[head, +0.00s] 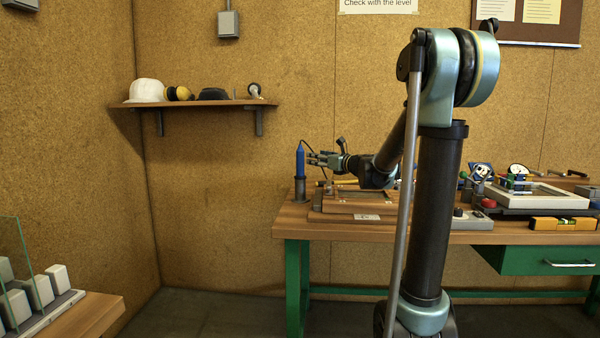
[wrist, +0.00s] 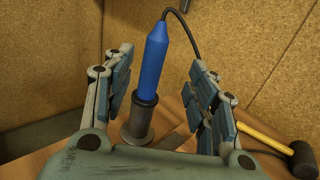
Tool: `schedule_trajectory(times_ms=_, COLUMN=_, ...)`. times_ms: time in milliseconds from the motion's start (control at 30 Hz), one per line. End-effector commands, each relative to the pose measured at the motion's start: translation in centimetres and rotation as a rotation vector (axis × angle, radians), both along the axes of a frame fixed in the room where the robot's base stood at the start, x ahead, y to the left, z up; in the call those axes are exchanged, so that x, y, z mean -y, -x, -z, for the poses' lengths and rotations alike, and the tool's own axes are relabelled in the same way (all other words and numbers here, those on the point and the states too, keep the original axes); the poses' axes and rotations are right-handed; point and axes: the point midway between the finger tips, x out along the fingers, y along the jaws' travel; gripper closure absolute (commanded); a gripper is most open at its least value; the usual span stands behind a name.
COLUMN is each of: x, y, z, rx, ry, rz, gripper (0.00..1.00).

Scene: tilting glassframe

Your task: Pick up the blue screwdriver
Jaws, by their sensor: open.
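The blue screwdriver (head: 300,162) stands upright in a dark grey holder (head: 300,189) at the left end of the workbench. In the wrist view the blue screwdriver (wrist: 154,62) has a tapered top with a black cord leaving it, and its lower end sits in the holder (wrist: 137,122). My gripper (head: 316,159) is level with the screwdriver and just to its right in the head view. In the wrist view my gripper (wrist: 160,85) is open, with one finger on each side of the screwdriver and gaps showing. Nothing is held.
The workbench (head: 292,221) has a flat wooden frame (head: 350,201) beside the holder. A hammer (wrist: 290,150) with a yellow handle lies at the right in the wrist view. Corkboard walls stand behind. A yellow level (head: 563,223) lies farther right on the bench.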

Motion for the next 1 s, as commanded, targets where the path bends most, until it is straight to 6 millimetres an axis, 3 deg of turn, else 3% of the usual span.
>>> schedule_trajectory(times_ms=300, x=-3.4, y=-3.6, z=0.0, rx=0.001, ry=0.001, rz=-0.001, gripper=0.48)
schedule_trajectory(times_ms=633, x=-4.6, y=-4.7, z=-0.2, rx=0.001, ry=0.002, rz=-0.001, gripper=0.48)
schedule_trajectory(times_ms=1000, x=-7.8, y=-7.5, z=-0.7, rx=0.001, ry=0.002, rz=-0.001, gripper=0.48)
